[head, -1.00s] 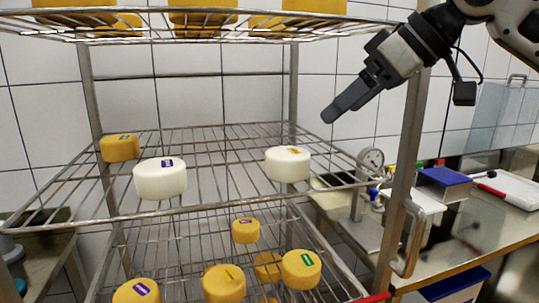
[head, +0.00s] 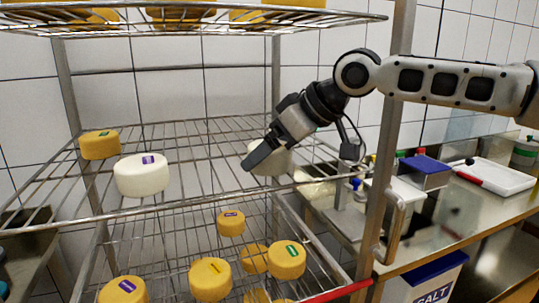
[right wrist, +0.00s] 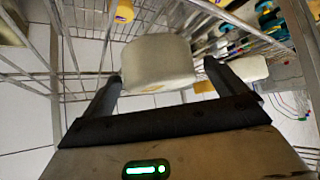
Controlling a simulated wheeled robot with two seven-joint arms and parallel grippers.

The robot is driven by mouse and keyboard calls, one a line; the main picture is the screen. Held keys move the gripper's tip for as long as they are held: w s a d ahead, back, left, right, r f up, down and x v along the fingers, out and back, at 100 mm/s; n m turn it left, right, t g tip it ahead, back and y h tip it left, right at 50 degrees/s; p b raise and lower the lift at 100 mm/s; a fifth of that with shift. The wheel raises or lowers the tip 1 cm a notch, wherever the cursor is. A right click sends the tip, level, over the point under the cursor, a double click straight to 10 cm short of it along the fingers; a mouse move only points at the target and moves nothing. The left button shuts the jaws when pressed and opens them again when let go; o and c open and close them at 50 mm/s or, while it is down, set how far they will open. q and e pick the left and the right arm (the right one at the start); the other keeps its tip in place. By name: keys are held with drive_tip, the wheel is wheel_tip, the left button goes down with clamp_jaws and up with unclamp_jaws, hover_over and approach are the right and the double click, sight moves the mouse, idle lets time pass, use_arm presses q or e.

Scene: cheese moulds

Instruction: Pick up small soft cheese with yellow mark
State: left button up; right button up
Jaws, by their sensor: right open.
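The white soft cheese with the yellow mark (head: 272,160) sits on the right part of the middle wire shelf, partly hidden behind my right gripper (head: 255,157) in the head view. In the right wrist view this cheese (right wrist: 157,60) lies between the two open fingers of my right gripper (right wrist: 162,82), with its yellow mark at its lower edge. A gap shows at the right finger; whether the left finger touches it I cannot tell. My left gripper is not in view.
A white cheese with a purple mark (head: 141,175) and a yellow cheese with a green mark (head: 99,145) stand left on the same shelf. Several yellow cheeses (head: 210,279) are on the shelf below. The rack's right post (head: 385,160) stands beside my right arm.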

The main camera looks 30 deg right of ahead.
drive_tip(key=shift+x, duration=0.8)
drive_tip(key=c, duration=0.9)
drive_tip(key=shift+r, duration=0.1)
drive_tip(key=shift+r, duration=0.1)
